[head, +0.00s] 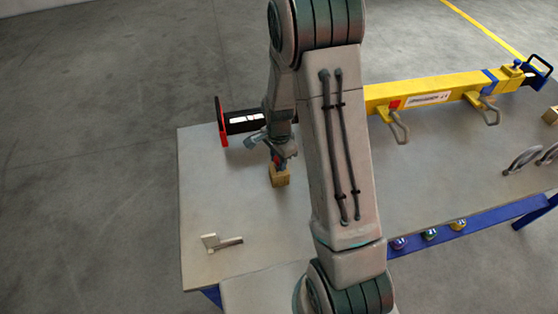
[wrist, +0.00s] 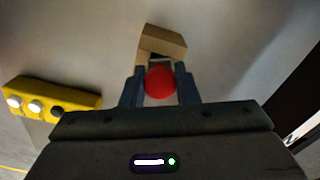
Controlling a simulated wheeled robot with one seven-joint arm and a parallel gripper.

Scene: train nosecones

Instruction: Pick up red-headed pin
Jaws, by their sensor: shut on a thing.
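The red-headed pin shows its round red head (wrist: 160,82) in the wrist view, between the two dark fingers. My gripper (head: 280,160) is shut on it, pointing down at the left part of the table. A small wooden block (head: 279,178) stands on the table right below the fingertips. The block also shows just beyond the fingers in the wrist view (wrist: 166,40). The pin's shaft is hidden behind its head and the fingers, so I cannot tell whether it is still in the block.
The grey table (head: 205,190) holds a long yellow bar (head: 440,92) with clamps along its back. A black part with a red end plate (head: 221,121) lies behind the block. A small metal tool (head: 222,243) lies front left. The table's left side has free room.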

